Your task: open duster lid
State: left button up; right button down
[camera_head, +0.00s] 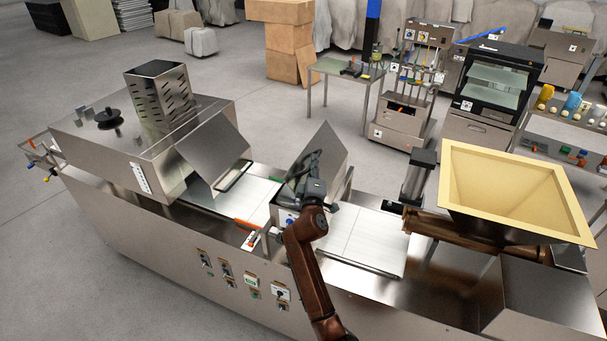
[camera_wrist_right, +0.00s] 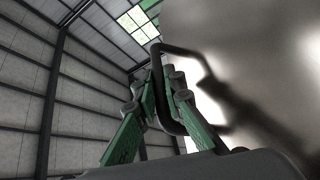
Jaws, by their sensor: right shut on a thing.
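The duster lid (camera_head: 327,152) is a shiny metal panel standing tilted up over the middle of the conveyor line. In the right wrist view its blurred metal surface (camera_wrist_right: 265,65) fills the right side. A dark bar handle (camera_wrist_right: 178,50) is fixed to it. My right gripper (camera_head: 308,168) is at the left face of the lid. In the right wrist view its green-padded fingers (camera_wrist_right: 159,88) are closed around the handle. In the head view the arm and gripper hide part of the lid's lower edge and the handle. My left gripper is not in view.
A second slanted metal panel (camera_head: 213,150) with a black handle stands to the left. A yellow hopper (camera_head: 510,190) stands at the right. The pale conveyor belt (camera_head: 367,238) is bare right of the lid. Control buttons line the machine's front (camera_head: 240,280).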

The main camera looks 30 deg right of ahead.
jog(key=s+d+m+h+b, duration=0.2)
jog(key=s+d+m+b, duration=0.2)
jog(key=s+m+b, duration=0.1)
jog(key=shift+s+d+r+m+t+h+b, duration=0.2)
jog(key=shift+d+r+m+t+h+b, duration=0.15)
jog(key=shift+m+b, duration=0.8)
jog(key=shift+r, duration=0.1)
jog(key=shift+n, duration=0.25)
jog(key=c, duration=2)
grip_release()
jog(key=v, duration=0.7)
jog(key=shift+s+a, duration=0.2)
jog(key=shift+a, duration=0.05)
